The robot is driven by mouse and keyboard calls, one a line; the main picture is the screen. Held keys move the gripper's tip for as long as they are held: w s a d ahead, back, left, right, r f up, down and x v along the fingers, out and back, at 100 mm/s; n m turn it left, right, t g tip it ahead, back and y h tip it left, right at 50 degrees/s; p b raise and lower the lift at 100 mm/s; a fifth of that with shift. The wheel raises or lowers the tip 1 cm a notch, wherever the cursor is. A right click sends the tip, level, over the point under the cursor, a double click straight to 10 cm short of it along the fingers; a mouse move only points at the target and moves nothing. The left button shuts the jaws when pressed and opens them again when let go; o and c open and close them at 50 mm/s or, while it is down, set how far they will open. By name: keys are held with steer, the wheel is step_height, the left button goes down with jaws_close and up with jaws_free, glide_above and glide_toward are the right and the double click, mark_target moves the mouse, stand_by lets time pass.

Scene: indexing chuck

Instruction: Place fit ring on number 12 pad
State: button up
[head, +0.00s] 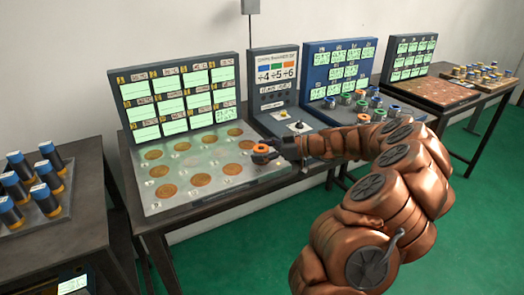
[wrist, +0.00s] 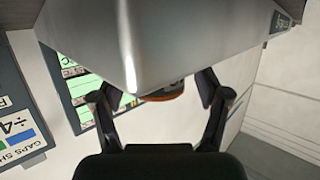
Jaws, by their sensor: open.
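The fit ring (head: 262,151), orange and dark, is at the front right corner of the sloped silver pad plate (head: 150,207), where the last pad of the front row would be. The ring covers that spot, so I cannot read its number or tell whether the ring lies fully flat. My gripper (head: 280,147) is at the ring's right side in the head view. In the wrist view my gripper (wrist: 155,90) is open, its fingers apart on either side of the ring's orange edge (wrist: 163,97). The silver plate (wrist: 180,40) hides the rest of the ring.
Other copper pads (head: 201,180) on the plate are bare. A display board (head: 180,95) stands behind it. A control box (head: 278,85) and a tray with several knobs (head: 362,104) are to the right. Several blue-topped cylinders (head: 45,198) stand at left.

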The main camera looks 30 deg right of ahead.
steer(key=shift+a+f, duration=0.15)
steer(key=shift+f, duration=0.45)
steer(key=r+p, duration=0.1)
steer(key=p, duration=0.2)
steer(key=shift+r, duration=0.3)
steer(key=b+v, duration=0.3)
steer(key=v, duration=0.9)
steer(key=w+a+r+g+y, duration=0.1)
steer(key=a+r+g, duration=0.25)
steer(key=a, duration=1.15)
steer(key=s+a+f+g+h, duration=0.1)
steer(key=s+a+g, duration=0.25)
steer(key=a, duration=0.45)
steer(key=s+a+g+h, duration=0.1)
steer(key=s+a+g, duration=0.25)
steer(key=a, duration=0.45)
steer(key=s+a+f+m+g+h, duration=0.1)
steer(key=s+a+f+m+h, duration=0.1)
steer(key=s, duration=0.4)
steer(key=s+a+f+m+g+h, duration=0.1)
steer(key=s+a+f+h, duration=0.15)
steer(key=s, duration=0.35)
steer(key=s+d+f+m+h, duration=0.2)
steer(key=s, duration=0.3)
steer(key=s+d+f+m+h, duration=0.2)
steer(key=s+m, duration=0.1)
steer(key=s, duration=0.3)
steer(key=shift+d+f, duration=0.2)
steer(key=shift+f, duration=0.15)
